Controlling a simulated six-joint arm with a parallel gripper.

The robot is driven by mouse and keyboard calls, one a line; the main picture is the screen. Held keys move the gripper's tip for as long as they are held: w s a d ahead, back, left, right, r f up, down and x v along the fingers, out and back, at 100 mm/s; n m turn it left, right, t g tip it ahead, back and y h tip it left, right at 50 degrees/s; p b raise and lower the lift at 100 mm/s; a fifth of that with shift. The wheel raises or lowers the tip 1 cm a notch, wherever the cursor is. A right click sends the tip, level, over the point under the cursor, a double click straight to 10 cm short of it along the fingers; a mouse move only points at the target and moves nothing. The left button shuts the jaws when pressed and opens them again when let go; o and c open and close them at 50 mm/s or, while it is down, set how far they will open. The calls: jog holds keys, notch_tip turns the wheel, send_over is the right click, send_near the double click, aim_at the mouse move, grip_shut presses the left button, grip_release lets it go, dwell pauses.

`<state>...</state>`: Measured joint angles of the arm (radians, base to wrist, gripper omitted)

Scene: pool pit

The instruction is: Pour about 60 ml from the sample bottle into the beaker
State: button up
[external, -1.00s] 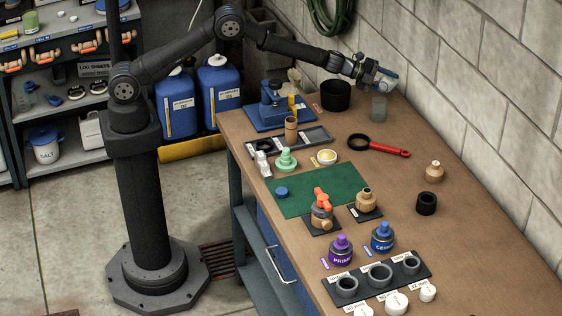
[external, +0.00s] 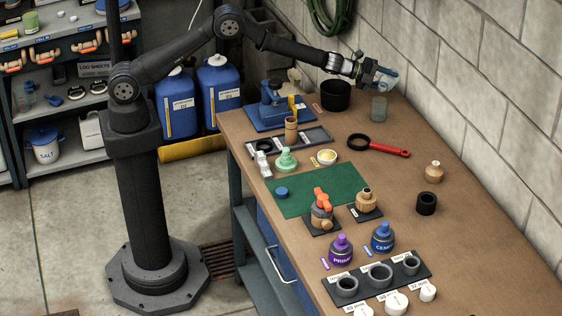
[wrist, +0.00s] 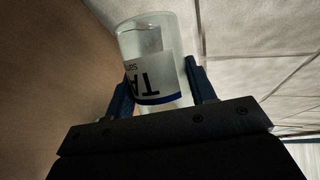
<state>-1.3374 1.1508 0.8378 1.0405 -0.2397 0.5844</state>
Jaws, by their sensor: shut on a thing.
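My gripper (external: 372,75) is at the far end of the bench, above and to the left of the beaker. It is shut on the sample bottle (external: 386,80), a clear bottle with a white and blue label. In the wrist view the sample bottle (wrist: 148,60) sits between the two fingers of my gripper (wrist: 165,92), and its lettering appears upside down. The bottle is tilted over the beaker (external: 379,107), a small translucent cup standing on the bench. The beaker is not visible in the wrist view. I cannot tell the liquid level in either one.
A black pot (external: 335,96) stands left of the beaker. A red-handled ring tool (external: 380,147) lies in front of it. The block wall (external: 460,90) is close on the right.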

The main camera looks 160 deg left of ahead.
jog(key=shift+r, duration=0.25)
dwell(0.3)
jog(key=shift+s+a+m+p, duration=0.3)
jog(key=shift+p, duration=0.35)
jog(key=shift+w+r+m+y+p, duration=0.1)
jog(key=shift+r+m+y+p, duration=0.4)
jog(key=shift+p, duration=0.75)
dwell(1.4)
jog(key=shift+f, duration=0.1)
jog(key=shift+f+n+h, duration=0.5)
jog(key=shift+f+n, duration=0.2)
jog(key=shift+n, duration=0.1)
jog(key=shift+f, duration=0.15)
jog(key=shift+s+a+f+n+h+b, duration=0.15)
jog(key=shift+s+f+n+h+b, duration=0.1)
jog(key=shift+n+h+b, duration=0.2)
jog(key=shift+s+a+f+n+h, duration=0.1)
jog(key=shift+s+f+n+h, duration=0.05)
jog(key=shift+f+n+h, duration=0.15)
jog(key=shift+f+n+b, duration=0.25)
jog(key=shift+n+b, duration=0.1)
jog(key=shift+b, duration=0.05)
